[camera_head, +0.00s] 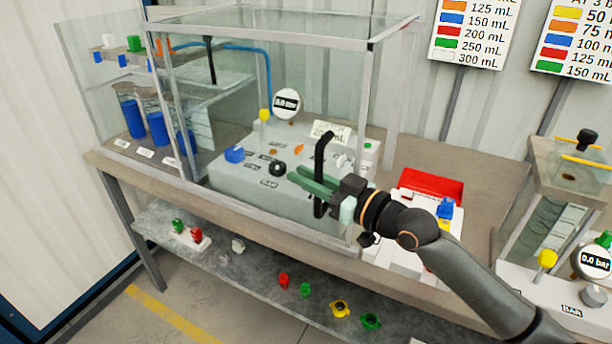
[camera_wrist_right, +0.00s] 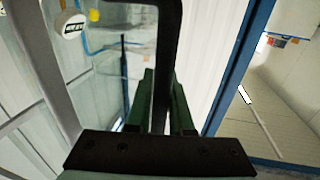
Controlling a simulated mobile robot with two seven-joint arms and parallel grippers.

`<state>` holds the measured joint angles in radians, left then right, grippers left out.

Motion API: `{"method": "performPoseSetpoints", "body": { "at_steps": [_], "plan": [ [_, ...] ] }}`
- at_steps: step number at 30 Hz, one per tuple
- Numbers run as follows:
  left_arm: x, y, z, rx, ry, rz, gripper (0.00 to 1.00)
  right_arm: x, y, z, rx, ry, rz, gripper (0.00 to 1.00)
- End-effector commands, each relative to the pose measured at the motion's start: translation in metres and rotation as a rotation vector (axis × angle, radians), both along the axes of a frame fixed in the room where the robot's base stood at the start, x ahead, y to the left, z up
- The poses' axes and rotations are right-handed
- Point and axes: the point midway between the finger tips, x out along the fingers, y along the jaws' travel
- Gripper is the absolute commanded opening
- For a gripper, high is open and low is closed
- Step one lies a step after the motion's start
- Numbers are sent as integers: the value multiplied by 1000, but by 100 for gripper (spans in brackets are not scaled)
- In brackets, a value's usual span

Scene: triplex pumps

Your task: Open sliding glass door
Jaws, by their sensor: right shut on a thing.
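The glass case with its sliding glass door (camera_head: 260,150) stands on the table, with metal frame edges around it. A black vertical bar handle (camera_head: 320,160) is at the right part of the front pane. My right gripper (camera_head: 312,186), with green fingers, is shut on the handle. In the right wrist view the black handle (camera_wrist_right: 168,50) runs up between the green fingers (camera_wrist_right: 160,105). The fingers hide part of the handle. Whether the door is shut or partly slid cannot be told. My left gripper is not in view.
Behind the glass are a pump panel with a gauge (camera_head: 286,104), knobs, and blue cylinders (camera_head: 157,128) at left. A red tray (camera_head: 430,185) sits right of the case. A lower shelf (camera_head: 262,280) holds several small coloured parts. Another pump unit (camera_head: 575,250) stands at right.

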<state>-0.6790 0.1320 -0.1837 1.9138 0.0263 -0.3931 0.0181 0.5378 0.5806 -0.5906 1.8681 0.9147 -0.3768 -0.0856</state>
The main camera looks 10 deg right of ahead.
Motion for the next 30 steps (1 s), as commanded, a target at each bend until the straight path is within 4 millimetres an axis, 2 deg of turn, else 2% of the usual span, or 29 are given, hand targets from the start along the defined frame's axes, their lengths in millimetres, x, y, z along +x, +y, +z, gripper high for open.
{"method": "performPoseSetpoints", "body": {
  "at_steps": [16,17,24,30],
  "plan": [
    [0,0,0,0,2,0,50,0,0,-1,-2,2,0,0],
    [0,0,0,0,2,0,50,0,0,-1,-1,3,0,22],
    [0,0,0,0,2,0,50,0,0,-1,-1,1,0,48],
    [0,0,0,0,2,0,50,0,0,0,0,0,0,48]
  ]
}}
